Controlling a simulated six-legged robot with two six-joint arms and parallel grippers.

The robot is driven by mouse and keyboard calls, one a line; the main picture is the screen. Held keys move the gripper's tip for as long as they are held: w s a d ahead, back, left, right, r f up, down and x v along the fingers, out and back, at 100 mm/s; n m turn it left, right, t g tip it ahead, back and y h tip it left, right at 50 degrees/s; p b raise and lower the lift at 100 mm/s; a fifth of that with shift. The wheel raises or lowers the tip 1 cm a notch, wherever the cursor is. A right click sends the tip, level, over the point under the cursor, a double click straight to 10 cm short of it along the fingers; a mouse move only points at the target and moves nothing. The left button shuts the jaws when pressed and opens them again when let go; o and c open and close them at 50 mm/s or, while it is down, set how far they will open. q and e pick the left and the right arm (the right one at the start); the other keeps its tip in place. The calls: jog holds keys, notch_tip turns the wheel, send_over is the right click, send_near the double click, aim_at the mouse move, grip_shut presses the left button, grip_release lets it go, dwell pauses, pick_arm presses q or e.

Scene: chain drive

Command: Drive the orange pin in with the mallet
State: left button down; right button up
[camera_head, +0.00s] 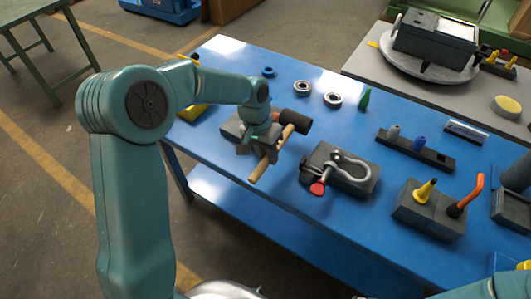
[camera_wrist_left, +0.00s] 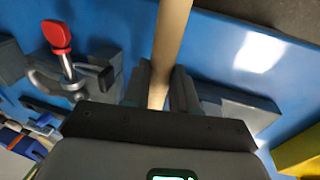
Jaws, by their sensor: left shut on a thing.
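The mallet has a pale wooden handle (camera_head: 259,170) and a dark cylindrical head (camera_head: 293,121). My left gripper (camera_head: 263,140) is shut around the handle, and the mallet is tilted over the left part of the blue table. In the left wrist view the handle (camera_wrist_left: 170,42) runs between the two dark fingers (camera_wrist_left: 164,92). A grey block (camera_head: 234,129) lies beneath and behind the gripper, partly hidden by it. My right gripper is not in view.
A shackle (camera_head: 350,168) with a red-ended pin lies on a grey block, close right of the mallet. Bearing rings (camera_head: 302,88), a green cone (camera_head: 365,98) and a dark rack (camera_head: 415,150) stand farther back.

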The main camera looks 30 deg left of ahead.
pick_arm(q)
jog(key=shift+d+r+p, duration=0.35)
jog(key=shift+r+p, duration=0.2)
jog(key=shift+r, duration=0.4)
jog(key=shift+d+r+p, duration=0.35)
jog(key=shift+r+p, duration=0.2)
jog(key=shift+r, duration=0.35)
jog(key=shift+d+r+p, duration=0.35)
jog(key=shift+r+p, duration=0.2)
jog(key=shift+r, duration=0.4)
